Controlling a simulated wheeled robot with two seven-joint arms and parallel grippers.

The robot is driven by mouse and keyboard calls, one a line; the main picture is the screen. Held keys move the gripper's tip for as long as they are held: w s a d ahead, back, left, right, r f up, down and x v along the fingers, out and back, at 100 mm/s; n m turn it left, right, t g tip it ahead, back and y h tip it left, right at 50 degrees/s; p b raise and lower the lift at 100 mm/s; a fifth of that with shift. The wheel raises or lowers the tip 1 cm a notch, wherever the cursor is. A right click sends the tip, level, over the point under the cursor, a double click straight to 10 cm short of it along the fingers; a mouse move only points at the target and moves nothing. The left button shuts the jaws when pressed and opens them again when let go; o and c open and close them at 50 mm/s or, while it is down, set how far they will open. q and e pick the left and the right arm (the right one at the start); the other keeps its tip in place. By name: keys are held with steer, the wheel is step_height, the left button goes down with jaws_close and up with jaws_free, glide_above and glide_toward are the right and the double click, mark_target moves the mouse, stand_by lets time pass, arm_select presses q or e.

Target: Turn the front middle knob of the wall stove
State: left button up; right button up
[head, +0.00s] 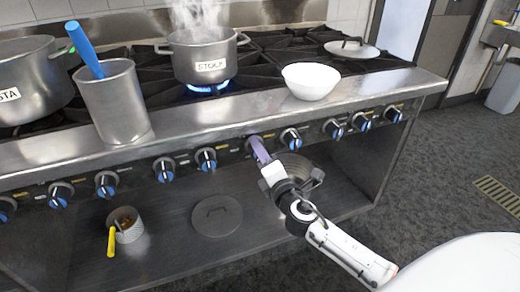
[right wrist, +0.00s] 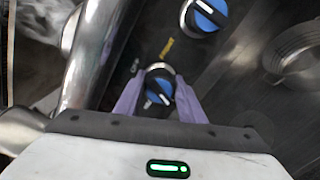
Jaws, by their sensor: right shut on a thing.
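The wall stove (head: 215,115) has a row of blue-and-black knobs along its front panel. My right gripper (head: 257,146) reaches the panel from the lower right, its purple fingers covering one knob near the middle of the row. In the right wrist view, that knob (right wrist: 158,88) sits between the two purple fingers (right wrist: 160,100), which are shut on it. Its white mark shows, tilted. A neighbouring knob (right wrist: 205,12) lies above it there. In the head view, free knobs show on either side, at left (head: 206,159) and right (head: 290,139). My left gripper is not in view.
A steaming stock pot (head: 203,58) stands over a lit blue flame. A white bowl (head: 311,82) and a metal container (head: 114,100) with a blue-handled utensil stand along the front ledge. A lid (head: 217,215) and small pot (head: 126,226) are on the lower shelf.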

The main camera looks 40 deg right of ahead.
steer(key=shift+n, duration=0.3)
steer(key=o, duration=1.1)
steer(key=shift+c, duration=0.2)
steer(key=shift+s, duration=0.1)
steer(key=v, duration=1)
steer(key=shift+b, duration=0.3)
